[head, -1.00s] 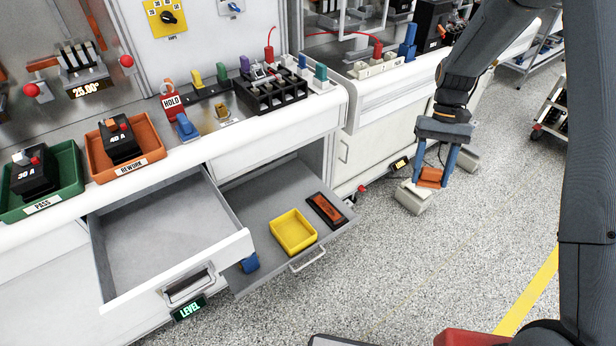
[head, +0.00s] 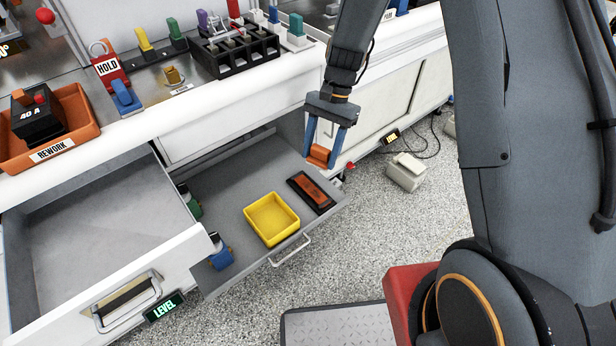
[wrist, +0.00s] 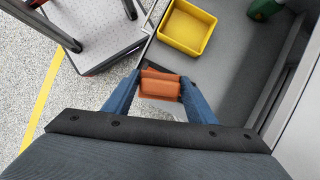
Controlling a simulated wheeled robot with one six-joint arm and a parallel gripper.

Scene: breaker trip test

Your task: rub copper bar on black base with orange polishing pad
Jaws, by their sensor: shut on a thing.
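The orange polishing pad (head: 320,155) is a small orange block between the blue fingers of my gripper (head: 322,160), which is shut on it. It also shows in the wrist view (wrist: 160,84). The copper bar (head: 314,189) lies on its black base (head: 328,207) in the open grey drawer, at the drawer's right side in the head view. The pad hangs just beyond the bar's far end in the head view, with a gap between them in the picture. I cannot pick out the bar in the wrist view.
A yellow tray (head: 272,222) stands left of the black base in the drawer; it also shows in the wrist view (wrist: 186,27). Blue (head: 220,255) and green (head: 191,205) items lie at the drawer's left. The bench edge overhangs behind. Another open drawer (head: 100,225) is at left.

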